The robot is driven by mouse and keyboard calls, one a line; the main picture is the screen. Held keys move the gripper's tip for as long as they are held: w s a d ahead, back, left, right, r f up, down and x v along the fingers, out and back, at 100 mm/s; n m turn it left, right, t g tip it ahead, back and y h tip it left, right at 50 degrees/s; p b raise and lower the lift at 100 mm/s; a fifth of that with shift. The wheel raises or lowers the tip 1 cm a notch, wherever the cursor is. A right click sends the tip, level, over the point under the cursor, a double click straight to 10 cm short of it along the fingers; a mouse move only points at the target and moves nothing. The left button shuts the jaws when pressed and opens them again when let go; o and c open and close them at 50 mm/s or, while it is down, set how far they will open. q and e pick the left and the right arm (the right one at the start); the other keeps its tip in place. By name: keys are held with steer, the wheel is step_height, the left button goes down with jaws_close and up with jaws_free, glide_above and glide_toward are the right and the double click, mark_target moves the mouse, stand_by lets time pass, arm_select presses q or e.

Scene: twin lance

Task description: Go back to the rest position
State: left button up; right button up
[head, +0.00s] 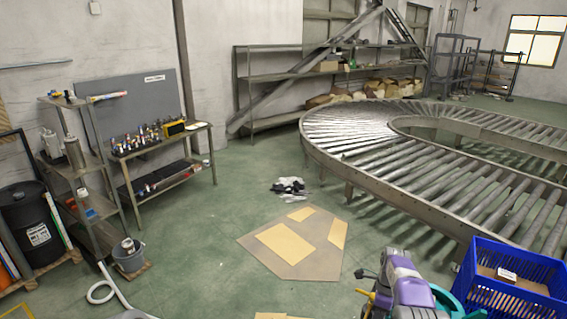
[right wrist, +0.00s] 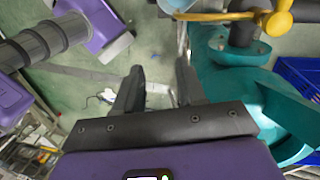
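My right gripper (right wrist: 160,68) is open in the right wrist view, its two dark fingers apart with only green floor and blurred clutter between them. In the head view a purple and grey part of my arm (head: 408,288) shows at the bottom edge; I cannot make out fingers there clearly. A teal machine body (right wrist: 225,70) with a yellow lever (right wrist: 240,16) stands to the right of the right gripper, apart from the fingers. In the head view the teal body is mostly hidden behind my arm. My left gripper's fingers do not show in either view.
A blue crate (head: 465,283) with a box in it stands at the bottom right. A roller conveyor (head: 420,206) curves behind. A workbench (head: 165,140) and a shelf rack (head: 75,165) stand at the left. Cardboard (head: 250,240) lies on the floor, which is otherwise largely clear in the middle.

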steer(key=s+a+f+n+y+b, duration=0.1)
steer(key=s+a+f+n, duration=0.3)
steer(key=f, duration=0.5)
steer(key=s+a+f+n+b, duration=0.15)
steer(key=s+f+n, duration=0.35)
steer(key=f, duration=0.5)
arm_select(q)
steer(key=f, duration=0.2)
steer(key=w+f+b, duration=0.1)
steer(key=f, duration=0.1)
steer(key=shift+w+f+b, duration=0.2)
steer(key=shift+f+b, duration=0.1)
arm_select(e)
steer(key=s+a+f+n+t+y, duration=0.1)
steer(key=s+a+n, duration=0.4)
steer(key=s, duration=0.4)
steer(key=s+a+f+n+t, duration=0.1)
steer(key=s+a+n, duration=0.5)
steer(key=s+a, duration=0.2)
steer(key=shift+s+a+f+y, duration=0.15)
steer(key=shift+s+f+y, duration=0.25)
steer(key=shift+s, duration=0.75)
